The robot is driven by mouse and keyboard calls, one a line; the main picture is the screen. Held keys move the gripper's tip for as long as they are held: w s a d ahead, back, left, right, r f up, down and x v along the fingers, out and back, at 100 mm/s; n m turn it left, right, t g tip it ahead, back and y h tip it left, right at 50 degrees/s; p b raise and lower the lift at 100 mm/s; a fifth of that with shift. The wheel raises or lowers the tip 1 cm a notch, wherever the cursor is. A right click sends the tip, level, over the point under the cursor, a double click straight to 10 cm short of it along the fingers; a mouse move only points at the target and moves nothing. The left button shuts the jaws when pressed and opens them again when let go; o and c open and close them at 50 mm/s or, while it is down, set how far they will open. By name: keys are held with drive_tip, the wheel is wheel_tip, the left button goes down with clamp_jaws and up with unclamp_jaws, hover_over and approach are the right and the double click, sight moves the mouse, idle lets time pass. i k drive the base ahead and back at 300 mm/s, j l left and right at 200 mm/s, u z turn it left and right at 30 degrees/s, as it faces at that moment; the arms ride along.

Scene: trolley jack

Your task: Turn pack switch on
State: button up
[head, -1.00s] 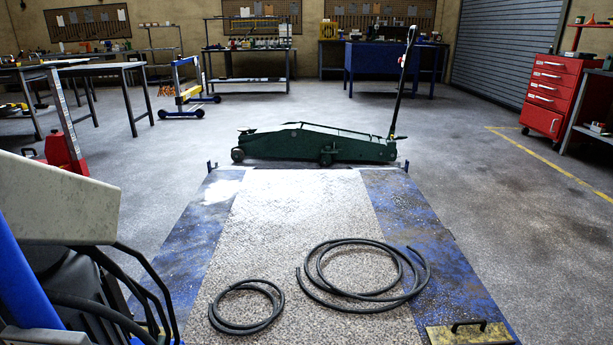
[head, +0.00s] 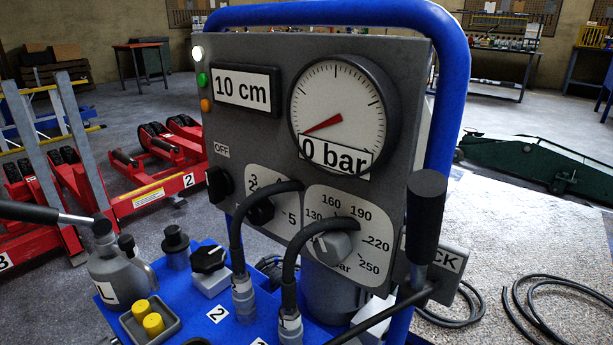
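A grey control panel (head: 265,130) in a blue tube frame fills the middle of the head view. A black rotary switch (head: 219,184) sits at its left side, just below an OFF label (head: 222,150); its exact pointing is hard to tell. Above it are a bright white lamp (head: 197,53), a green lamp (head: 202,80) and an orange lamp (head: 205,105). A display (head: 247,91) reads 10 cm. The gauge (head: 340,110) reads 0 bar. My gripper is not in view.
Below are a second black knob (head: 261,211), a grey pressure knob (head: 333,245) and two hoses (head: 236,235). A black-handled lever (head: 426,215) stands at right, partly covering a label ending in "CK". Red jacks (head: 150,195) stand behind.

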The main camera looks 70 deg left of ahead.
sight(220, 183)
drive_tip(key=k+u, duration=0.1)
drive_tip(key=u, duration=2.95)
